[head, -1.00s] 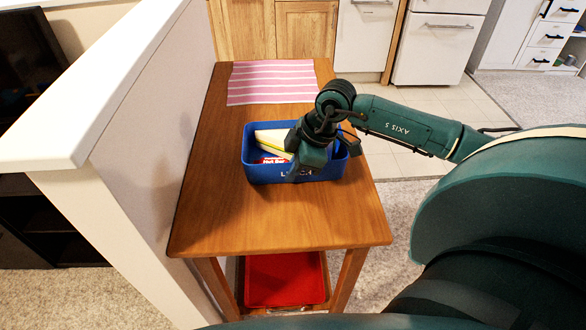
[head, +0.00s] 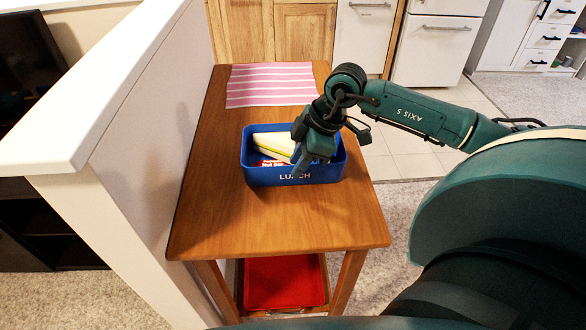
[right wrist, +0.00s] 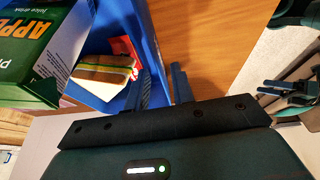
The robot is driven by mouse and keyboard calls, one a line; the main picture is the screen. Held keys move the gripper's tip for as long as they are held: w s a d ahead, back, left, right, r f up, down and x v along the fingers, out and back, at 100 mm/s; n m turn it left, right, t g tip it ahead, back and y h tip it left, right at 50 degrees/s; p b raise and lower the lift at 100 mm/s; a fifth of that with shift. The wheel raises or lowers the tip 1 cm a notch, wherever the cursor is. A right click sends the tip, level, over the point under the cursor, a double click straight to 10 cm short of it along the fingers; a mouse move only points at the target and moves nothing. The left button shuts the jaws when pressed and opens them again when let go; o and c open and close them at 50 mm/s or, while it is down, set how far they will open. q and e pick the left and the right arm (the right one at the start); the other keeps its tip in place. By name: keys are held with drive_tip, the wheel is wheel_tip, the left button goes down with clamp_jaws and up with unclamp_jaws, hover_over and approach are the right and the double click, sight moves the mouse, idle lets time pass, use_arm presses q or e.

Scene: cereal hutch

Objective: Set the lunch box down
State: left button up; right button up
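The blue lunch box (head: 262,177) sits upright on the wooden table. A sandwich (head: 275,143) and a red-and-white packet (head: 270,163) are inside it. The right wrist view also shows a green juice carton (right wrist: 40,45) in the box; my gripper hides it in the head view. My right gripper (head: 299,170) is at the box's front wall. In the right wrist view its fingers (right wrist: 165,88) stand apart on either side of the blue wall, with a gap visible. What looks like my left gripper (right wrist: 285,90) shows at the right edge there, its opening unclear.
A pink-and-white striped mat (head: 270,85) lies at the table's far end. The table's near part (head: 270,225) is bare. A white-topped half wall (head: 100,85) runs along the left side. A red tray (head: 285,282) is on the lower shelf.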

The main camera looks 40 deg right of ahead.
drive_tip(key=v, duration=0.8)
drive_tip(key=shift+r, duration=0.1)
